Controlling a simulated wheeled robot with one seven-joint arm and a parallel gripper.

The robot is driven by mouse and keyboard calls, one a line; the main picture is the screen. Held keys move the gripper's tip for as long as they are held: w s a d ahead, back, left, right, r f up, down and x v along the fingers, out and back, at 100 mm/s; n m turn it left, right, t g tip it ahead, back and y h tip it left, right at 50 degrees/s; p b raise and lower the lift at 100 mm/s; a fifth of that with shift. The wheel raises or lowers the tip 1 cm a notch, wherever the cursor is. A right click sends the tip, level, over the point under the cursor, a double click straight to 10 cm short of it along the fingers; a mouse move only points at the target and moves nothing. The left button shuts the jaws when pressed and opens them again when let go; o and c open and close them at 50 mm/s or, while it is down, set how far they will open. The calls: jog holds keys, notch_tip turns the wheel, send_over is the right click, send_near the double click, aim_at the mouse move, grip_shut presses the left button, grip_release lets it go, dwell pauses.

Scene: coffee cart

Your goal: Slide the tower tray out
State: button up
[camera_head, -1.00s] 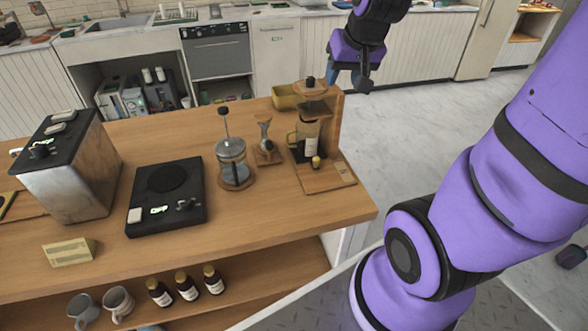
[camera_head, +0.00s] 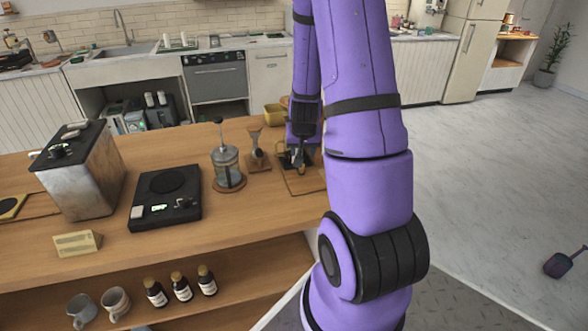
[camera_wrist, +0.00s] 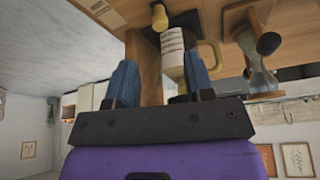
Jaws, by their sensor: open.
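The coffee tower stands at the right end of the wooden cart top. Its flat wooden base (camera_head: 303,184) shows in the head view, but my arm hides most of the tower. I cannot tell the tray apart from the base. My gripper (camera_head: 298,158) is over the base, pointing down at the tower. In the wrist view my gripper (camera_wrist: 160,84) is open, with blue fingers apart. The tower's wooden post (camera_wrist: 147,62) shows between them, beside the labelled carafe (camera_wrist: 172,45). I cannot tell whether the fingers touch anything.
A wooden dripper stand (camera_head: 257,150) and a French press (camera_head: 228,168) stand left of the tower. A black scale (camera_head: 166,196) and a metal machine (camera_head: 82,170) are farther left. A yellow bowl (camera_head: 274,114) sits behind. The floor right of the cart is mostly clear.

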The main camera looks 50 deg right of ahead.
jog(key=x, duration=1)
jog(key=shift+f, duration=0.25)
grip_shut()
